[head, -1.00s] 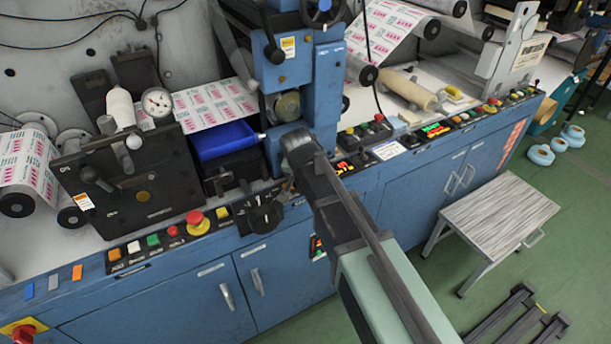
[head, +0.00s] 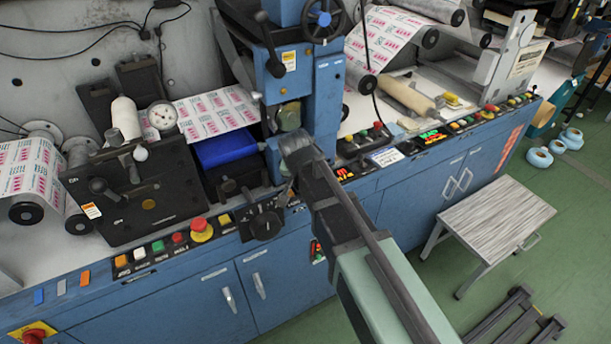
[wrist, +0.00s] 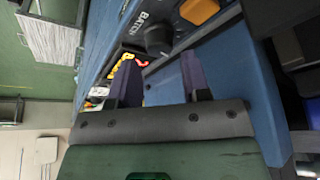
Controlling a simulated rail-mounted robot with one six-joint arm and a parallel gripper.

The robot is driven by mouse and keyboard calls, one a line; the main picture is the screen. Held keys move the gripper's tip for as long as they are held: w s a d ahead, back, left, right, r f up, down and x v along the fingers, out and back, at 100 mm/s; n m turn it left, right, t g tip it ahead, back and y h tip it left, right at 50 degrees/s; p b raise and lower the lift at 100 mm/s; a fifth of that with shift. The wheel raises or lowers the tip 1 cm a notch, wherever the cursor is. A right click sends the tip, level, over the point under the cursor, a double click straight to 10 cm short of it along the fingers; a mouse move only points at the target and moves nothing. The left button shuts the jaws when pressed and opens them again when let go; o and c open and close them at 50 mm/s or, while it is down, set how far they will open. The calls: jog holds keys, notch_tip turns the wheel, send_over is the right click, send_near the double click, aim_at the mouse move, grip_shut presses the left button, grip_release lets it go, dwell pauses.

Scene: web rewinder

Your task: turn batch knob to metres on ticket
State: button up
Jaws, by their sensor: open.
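The batch knob is a black rotary knob (head: 266,222) on a dark panel on the front ledge of the blue machine. In the wrist view the knob (wrist: 157,39) sits beside the word BATCH. My gripper (wrist: 163,78) is open and empty, its two dark fingers apart, with the knob beyond the fingertips and not touched. In the head view my arm covers the fingers. A white card with print (head: 387,157), possibly the ticket, lies on the console right of my arm; its text is too small to read. The knob's setting is not legible.
A red mushroom button (head: 201,224) and several coloured push buttons stand left of the knob. A lit orange display (head: 344,173) is close right of my arm. A grey step stool (head: 490,212) stands on the green floor.

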jog(key=p+v, duration=0.5)
jog(key=v, duration=0.2)
jog(key=shift+s+r, duration=0.1)
jog(key=s+d+n+g, duration=0.1)
jog(key=s+d+g, duration=0.1)
jog(key=s+d, duration=0.4)
jog(key=s+d+f+n+g+y, duration=0.1)
jog(key=s+d+g, duration=0.1)
jog(key=s+d, duration=0.5)
jog(key=d, duration=0.6)
jog(key=shift+d+f+n, duration=0.15)
jog(key=shift+d+n, duration=0.2)
jog(key=shift+n, duration=0.05)
